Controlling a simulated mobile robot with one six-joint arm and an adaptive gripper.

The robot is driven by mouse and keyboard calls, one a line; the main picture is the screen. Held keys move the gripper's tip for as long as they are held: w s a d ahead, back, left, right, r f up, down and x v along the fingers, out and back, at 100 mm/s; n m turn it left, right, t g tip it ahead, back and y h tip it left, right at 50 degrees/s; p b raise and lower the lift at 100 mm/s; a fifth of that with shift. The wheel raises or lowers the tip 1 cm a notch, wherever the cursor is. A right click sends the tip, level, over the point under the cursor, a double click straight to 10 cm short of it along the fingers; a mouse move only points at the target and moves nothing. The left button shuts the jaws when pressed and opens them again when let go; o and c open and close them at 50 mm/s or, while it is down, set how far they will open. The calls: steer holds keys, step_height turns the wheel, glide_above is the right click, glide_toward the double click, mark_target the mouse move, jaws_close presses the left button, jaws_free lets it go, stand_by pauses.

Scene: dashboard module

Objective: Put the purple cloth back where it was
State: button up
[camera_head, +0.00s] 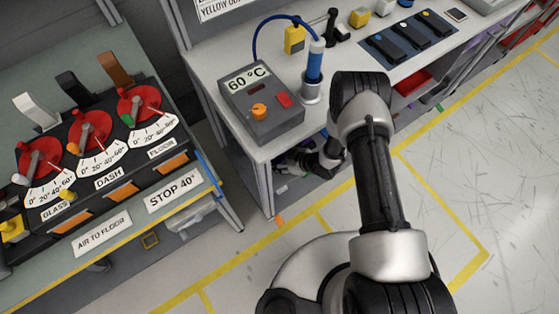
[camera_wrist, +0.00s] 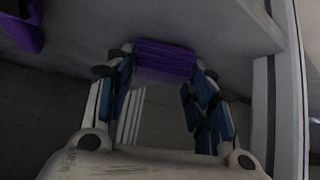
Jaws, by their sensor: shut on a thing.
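The purple cloth (camera_wrist: 163,60) is between the fingertips of my gripper (camera_wrist: 165,75) in the wrist view, a folded, ridged block at the far end of the fingers. The fingers with their blue pads stand apart on either side of it. In the head view my arm reaches down past the workbench edge, and my gripper is low at the bench's open underside, mostly in shadow. I cannot make out the cloth there.
Another purple thing (camera_wrist: 24,32) shows at the upper left of the wrist view, cut off. A grey surface (camera_wrist: 225,30) lies behind the cloth. The workbench (camera_head: 215,55) carries a 60 °C box (camera_head: 262,105). A dial panel (camera_head: 110,155) stands left; floor at right is clear.

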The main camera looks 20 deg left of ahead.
steer(key=shift+f, duration=0.25)
steer(key=o, duration=1)
steer(key=shift+o, duration=0.2)
steer(key=shift+r, duration=0.15)
steer(key=p+v, duration=0.4)
steer(key=v, duration=0.8)
